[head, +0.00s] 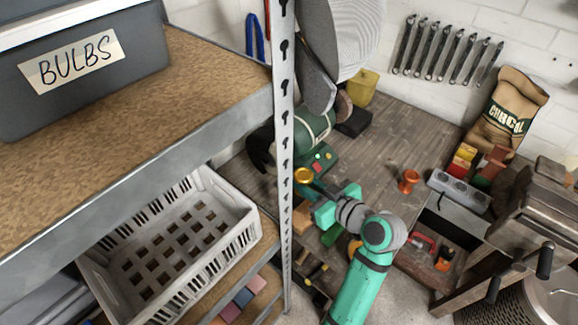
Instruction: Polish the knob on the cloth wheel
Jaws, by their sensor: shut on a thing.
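A round brass knob (304,175) is held at the end of my gripper (320,194), which is shut on it; the fingertips are small and partly hidden here. The knob is in front of a green bench machine (315,127) with a red and green button box (320,160). A brownish round wheel (343,104) shows at the machine's right end, probably the cloth wheel, partly hidden by a grey panel. In this view the knob appears below and left of that wheel, apart from it. A dark guard (262,150) is at the machine's left end, partly behind the shelf post.
A perforated metal post (284,160) and shelf (150,90) stand close on the left. An orange flared piece (408,181) stands on the bench. The bench middle is fairly clear.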

